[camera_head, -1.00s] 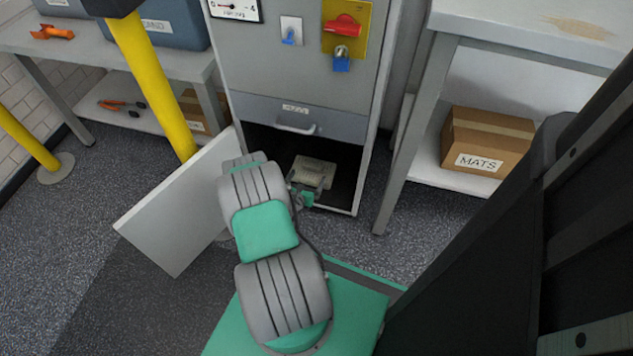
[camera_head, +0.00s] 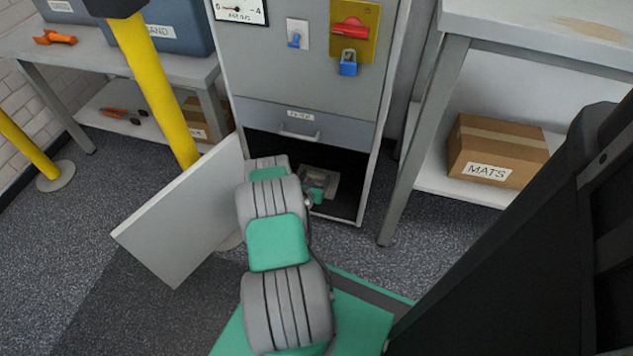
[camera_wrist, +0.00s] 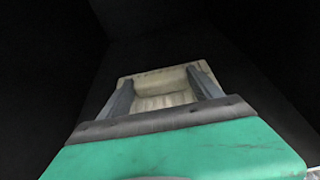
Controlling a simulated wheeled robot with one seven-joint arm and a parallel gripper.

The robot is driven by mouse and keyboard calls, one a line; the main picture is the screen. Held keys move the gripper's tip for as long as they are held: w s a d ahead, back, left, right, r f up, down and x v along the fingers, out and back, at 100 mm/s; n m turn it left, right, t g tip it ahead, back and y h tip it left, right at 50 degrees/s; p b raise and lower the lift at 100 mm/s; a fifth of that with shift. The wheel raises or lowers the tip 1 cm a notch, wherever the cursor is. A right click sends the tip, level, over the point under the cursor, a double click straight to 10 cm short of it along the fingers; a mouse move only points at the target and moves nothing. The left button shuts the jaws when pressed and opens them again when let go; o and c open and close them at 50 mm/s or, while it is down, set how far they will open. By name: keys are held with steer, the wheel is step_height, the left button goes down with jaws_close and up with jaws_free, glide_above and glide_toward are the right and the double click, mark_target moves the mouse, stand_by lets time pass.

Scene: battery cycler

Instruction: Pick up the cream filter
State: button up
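The cream filter (camera_head: 333,181) lies on the floor of the dark open lower compartment of the cabinet, partly hidden by my arm. In the wrist view the cream filter (camera_wrist: 165,80) is straight ahead, with a raised far rim and a paler ribbed middle. My gripper (camera_wrist: 161,77) is open, its two grey fingers apart and reaching over the filter's left and right sides. I cannot tell whether the fingers touch it. In the head view my gripper is mostly hidden at the compartment mouth behind my arm.
The cabinet's open white door panel (camera_head: 182,218) stands left of my arm. A drawer (camera_head: 300,124) is just above the compartment. A yellow post (camera_head: 155,85) stands at left. A bench with a MATS box (camera_head: 497,150) stands right. Compartment walls are close around my gripper.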

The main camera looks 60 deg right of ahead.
steer(key=c, duration=1)
steer(key=shift+c, duration=0.7)
steer(key=shift+r, duration=0.15)
